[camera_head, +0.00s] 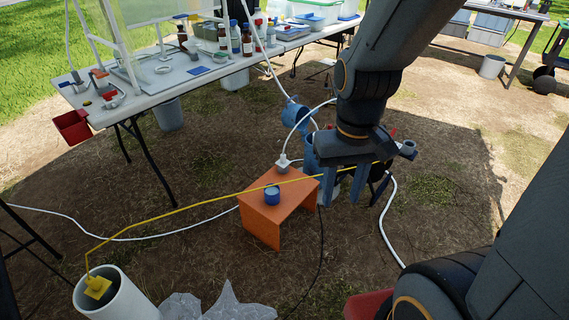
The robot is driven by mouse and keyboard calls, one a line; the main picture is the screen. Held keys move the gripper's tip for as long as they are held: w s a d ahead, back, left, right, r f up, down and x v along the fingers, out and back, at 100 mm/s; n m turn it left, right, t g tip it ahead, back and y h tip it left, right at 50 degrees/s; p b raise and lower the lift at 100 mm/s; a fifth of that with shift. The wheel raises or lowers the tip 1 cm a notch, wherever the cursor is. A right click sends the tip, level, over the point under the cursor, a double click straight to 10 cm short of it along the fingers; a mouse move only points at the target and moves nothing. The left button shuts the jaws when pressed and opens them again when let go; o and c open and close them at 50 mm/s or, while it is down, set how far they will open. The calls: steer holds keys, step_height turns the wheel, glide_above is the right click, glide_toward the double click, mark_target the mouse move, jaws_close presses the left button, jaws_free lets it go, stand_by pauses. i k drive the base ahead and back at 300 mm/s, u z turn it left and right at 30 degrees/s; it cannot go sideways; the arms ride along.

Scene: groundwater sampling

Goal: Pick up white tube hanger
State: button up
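A small white fitting (283,163) stands at the back edge of an orange stand (262,218), with a white tube (296,128) looping up from it. It may be the white tube hanger, but I cannot tell for sure at this size. My gripper (342,190) points down to the right of the orange stand and the fitting, apart from both. Its fingers are spread, and I see nothing held between them. My arm and gripper hide part of the blue and dark equipment behind them.
A blue-topped cup (272,195) sits on the orange stand. A yellow rod (190,206) runs from a white pipe (115,300) towards my gripper. White hose (130,239) crosses the ground. A white table (205,70) with bottles stands behind. Crumpled clear plastic (225,303) lies in front.

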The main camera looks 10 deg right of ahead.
mark_target(283, 162)
steer(key=u, duration=0.1)
steer(key=k, duration=0.5)
steer(key=z, duration=1.1)
steer(key=i, duration=1.5)
steer(key=u, duration=0.6)
steer(key=i, duration=0.65)
steer(key=u, duration=0.6)
